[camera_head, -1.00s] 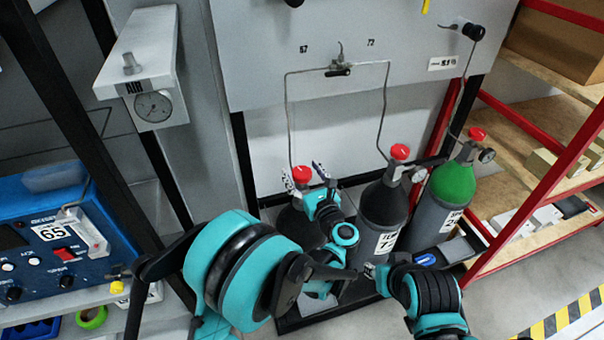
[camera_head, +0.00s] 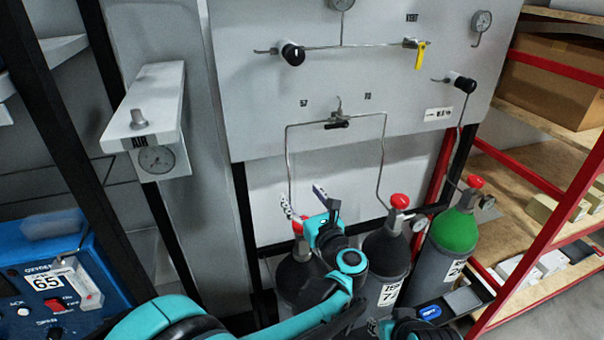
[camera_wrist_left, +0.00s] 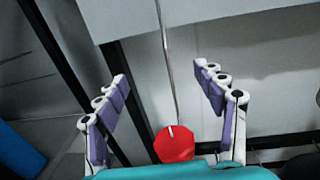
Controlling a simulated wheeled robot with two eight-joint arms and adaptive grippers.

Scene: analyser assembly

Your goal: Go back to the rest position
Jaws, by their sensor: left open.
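My left gripper (camera_head: 306,203) is in front of the leftmost gas cylinder (camera_head: 296,280), near its red cap. In the left wrist view my left gripper (camera_wrist_left: 165,95) is open, its two purple-padded fingers spread wide with nothing between their tips. The red cap (camera_wrist_left: 174,145) lies low between the finger bases in that view; I cannot tell whether it touches anything. My left arm (camera_head: 310,315) comes in from the bottom left. Part of my other arm (camera_head: 405,328) shows at the bottom edge, and its gripper is not visible.
A middle cylinder (camera_head: 384,258) and a green-topped cylinder (camera_head: 455,232) stand to the right. A grey panel (camera_head: 260,110) with pipes and valves is behind. An AIR gauge box (camera_head: 145,115) and a blue analyser (camera_head: 60,270) are left. Red-framed shelves (camera_head: 545,150) stand right.

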